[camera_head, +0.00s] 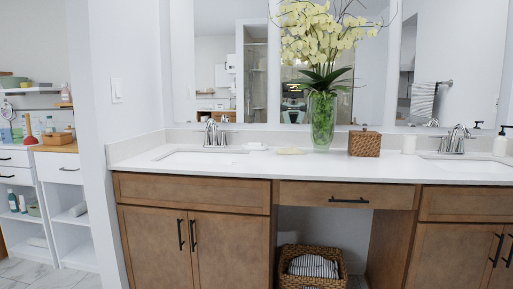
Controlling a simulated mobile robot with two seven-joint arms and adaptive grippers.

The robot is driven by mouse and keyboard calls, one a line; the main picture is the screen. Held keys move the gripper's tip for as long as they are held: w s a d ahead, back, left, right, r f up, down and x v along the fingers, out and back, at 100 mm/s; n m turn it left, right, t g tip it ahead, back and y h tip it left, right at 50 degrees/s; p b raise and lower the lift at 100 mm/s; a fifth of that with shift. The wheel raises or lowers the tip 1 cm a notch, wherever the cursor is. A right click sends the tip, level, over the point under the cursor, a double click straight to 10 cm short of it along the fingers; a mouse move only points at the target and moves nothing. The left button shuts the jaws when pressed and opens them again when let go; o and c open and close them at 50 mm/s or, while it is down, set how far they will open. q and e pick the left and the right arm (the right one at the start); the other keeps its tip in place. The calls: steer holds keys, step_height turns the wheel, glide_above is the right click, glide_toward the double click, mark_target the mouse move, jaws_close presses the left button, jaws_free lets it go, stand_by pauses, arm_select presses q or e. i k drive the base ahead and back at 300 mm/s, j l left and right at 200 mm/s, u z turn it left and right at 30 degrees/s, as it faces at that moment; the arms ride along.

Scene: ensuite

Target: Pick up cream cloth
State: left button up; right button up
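A small, flat cream item (290,151), which looks like the cream cloth, lies on the white countertop (300,170). It is left of the glass vase (323,122) and right of a small white item (255,146). It is too small in view to make out its folds. Neither of my grippers shows in the head view.
A woven box (364,143) stands right of the vase, with a white cup (409,144) beyond. Sinks lie at left (203,156) and right (465,161). A wicker basket (312,264) sits below the counter. The counter's front middle is clear.

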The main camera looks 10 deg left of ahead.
mark_target(293, 150)
steer(key=i+z, duration=0.2)
steer(key=z, duration=0.25)
steer(key=i+j+z, duration=0.1)
steer(key=z, duration=0.35)
steer(key=i+j+z, duration=0.4)
steer(key=i+j, duration=0.45)
steer(key=j, duration=0.15)
